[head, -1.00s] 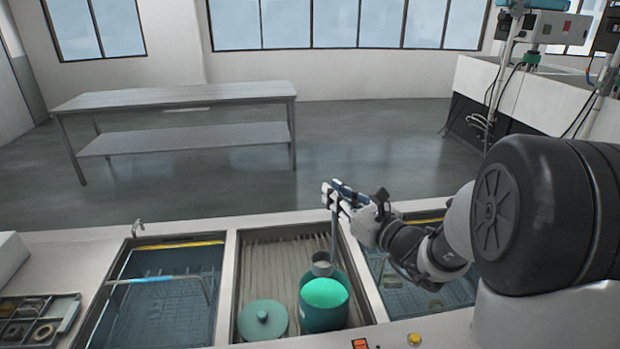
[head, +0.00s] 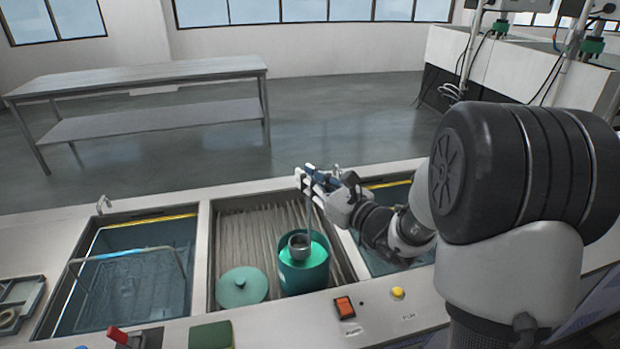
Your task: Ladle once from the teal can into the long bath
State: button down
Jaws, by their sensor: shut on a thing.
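The teal can (head: 303,276) stands upright and open in the ribbed middle basin. My gripper (head: 312,180) is above and behind the can, shut on the upper end of a ladle. The grey ladle cup (head: 299,246) hangs upright at the can's mouth. I cannot tell whether it is inside the mouth or just above it, and its contents are not clear. A water-filled bath (head: 128,285) lies left of the middle basin. Another bath (head: 388,188) lies to the right, partly hidden by my arm. I cannot tell which is the long bath.
A teal lid (head: 241,288) lies left of the can in the basin. A wire rack (head: 128,256) stands in the left bath. An orange switch (head: 345,306) and a yellow button (head: 398,292) are on the front edge. A metal table (head: 140,78) stands behind.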

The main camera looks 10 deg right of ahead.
notch_tip(320, 180, down, 2)
jog(key=shift+f+b, duration=0.25)
jog(key=shift+b, duration=0.55)
notch_tip(320, 180, down, 7)
jog(key=shift+f, duration=0.1)
dwell(0.8)
notch_tip(320, 180, up, 18)
jog(key=p, duration=1.2)
jog(key=shift+f+p, duration=0.25)
jog(key=shift+p, duration=0.05)
